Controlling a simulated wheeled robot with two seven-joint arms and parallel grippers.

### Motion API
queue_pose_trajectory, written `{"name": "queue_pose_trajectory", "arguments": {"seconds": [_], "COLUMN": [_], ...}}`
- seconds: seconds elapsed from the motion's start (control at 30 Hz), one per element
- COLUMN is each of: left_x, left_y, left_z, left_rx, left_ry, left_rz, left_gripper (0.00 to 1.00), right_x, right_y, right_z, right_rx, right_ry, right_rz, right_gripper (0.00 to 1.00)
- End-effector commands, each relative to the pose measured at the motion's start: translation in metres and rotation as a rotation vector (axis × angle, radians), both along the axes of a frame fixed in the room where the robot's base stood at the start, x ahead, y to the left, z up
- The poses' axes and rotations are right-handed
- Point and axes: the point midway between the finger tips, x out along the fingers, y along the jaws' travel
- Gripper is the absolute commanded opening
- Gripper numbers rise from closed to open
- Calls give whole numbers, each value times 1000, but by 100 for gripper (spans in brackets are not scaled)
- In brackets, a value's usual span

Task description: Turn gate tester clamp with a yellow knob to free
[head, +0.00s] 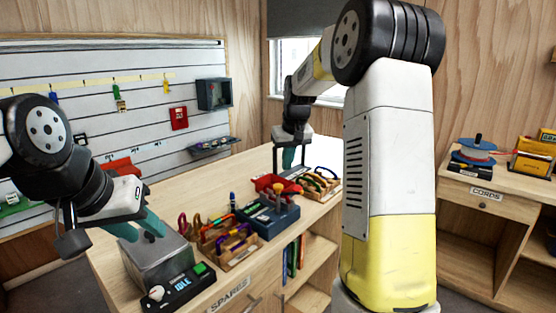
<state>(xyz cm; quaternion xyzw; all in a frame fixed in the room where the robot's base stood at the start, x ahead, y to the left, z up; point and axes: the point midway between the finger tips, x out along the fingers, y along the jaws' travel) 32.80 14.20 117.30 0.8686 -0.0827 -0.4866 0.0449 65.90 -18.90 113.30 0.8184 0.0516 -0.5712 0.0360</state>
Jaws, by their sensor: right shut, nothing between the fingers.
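A grey metal box (160,262) stands at the near left end of the wooden bench. In front of it is a black panel (180,287) reading "IDLE", with a green button and a pale round knob (157,293); this looks like the gate tester. I cannot pick out a clamp or a yellow knob on it. My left gripper (150,238) has teal fingers spread apart, at the box's top; they hide part of it, and I cannot tell whether they touch. My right gripper (289,158) is shut and empty at the bench's far end.
Right of the box are a wooden tray (232,262) of colourful carabiners, a blue box (268,224) with handled tools, a red bin (274,183) and another tray of gear. A "CORDS" cabinet (490,200) stands at right. My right arm blocks the middle right.

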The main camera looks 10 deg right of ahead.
Motion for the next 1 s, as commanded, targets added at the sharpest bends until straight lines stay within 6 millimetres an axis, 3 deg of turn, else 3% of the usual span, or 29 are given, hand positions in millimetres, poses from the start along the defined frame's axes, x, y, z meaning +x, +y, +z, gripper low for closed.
{"name": "queue_pose_trajectory", "arguments": {"seconds": [0.27, 0.53, 1.0], "left_x": [0, 0, 0], "left_y": [0, 0, 0], "left_z": [0, 0, 0], "left_rx": [0, 0, 0], "left_ry": [0, 0, 0], "left_rz": [0, 0, 0], "left_gripper": [36, 36, 36], "right_x": [19, -15, -20], "right_y": [2, -2, -3], "right_z": [-58, -61, -62], "right_rx": [-1, 0, 0], "right_ry": [5, 0, -1], "right_rz": [0, -1, -1], "right_gripper": [0, 0, 0]}}
